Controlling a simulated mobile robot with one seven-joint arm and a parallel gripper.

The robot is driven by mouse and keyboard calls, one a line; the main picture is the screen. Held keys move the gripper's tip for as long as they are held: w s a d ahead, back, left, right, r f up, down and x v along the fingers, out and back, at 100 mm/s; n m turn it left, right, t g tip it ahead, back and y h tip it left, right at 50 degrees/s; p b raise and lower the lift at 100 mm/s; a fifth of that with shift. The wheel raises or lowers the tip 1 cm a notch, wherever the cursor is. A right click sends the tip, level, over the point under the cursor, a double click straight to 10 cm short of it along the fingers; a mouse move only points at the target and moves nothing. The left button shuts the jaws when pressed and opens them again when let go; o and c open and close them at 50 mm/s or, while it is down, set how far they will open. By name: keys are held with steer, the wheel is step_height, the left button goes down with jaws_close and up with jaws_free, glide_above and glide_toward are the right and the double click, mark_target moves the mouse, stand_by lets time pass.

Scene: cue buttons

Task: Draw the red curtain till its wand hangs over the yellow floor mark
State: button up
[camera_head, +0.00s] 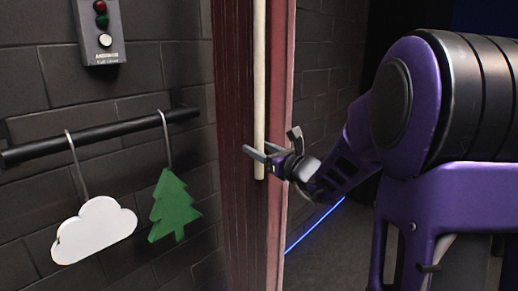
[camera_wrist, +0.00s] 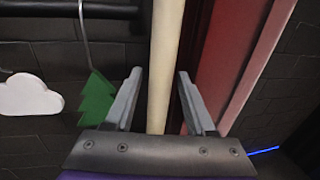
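The red curtain (camera_head: 234,120) hangs in dark red folds in the middle of the head view, and it shows at the right of the wrist view (camera_wrist: 215,70). Its pale cream wand (camera_head: 259,80) hangs upright in front of it, the lower end just below my gripper. My gripper (camera_head: 262,153) is at the wand's lower part. In the wrist view the wand (camera_wrist: 164,60) runs between the two grey fingers, which stand apart with a small gap at the left finger. The yellow floor mark is not in view.
A dark rail (camera_head: 100,136) on the brick wall at left carries a white cloud (camera_head: 94,230) and a green tree (camera_head: 174,206) on hooks. A button box (camera_head: 99,30) is above. A blue line (camera_head: 315,225) crosses the floor right of the curtain.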

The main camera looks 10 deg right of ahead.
jaws_close()
stand_by(1.2)
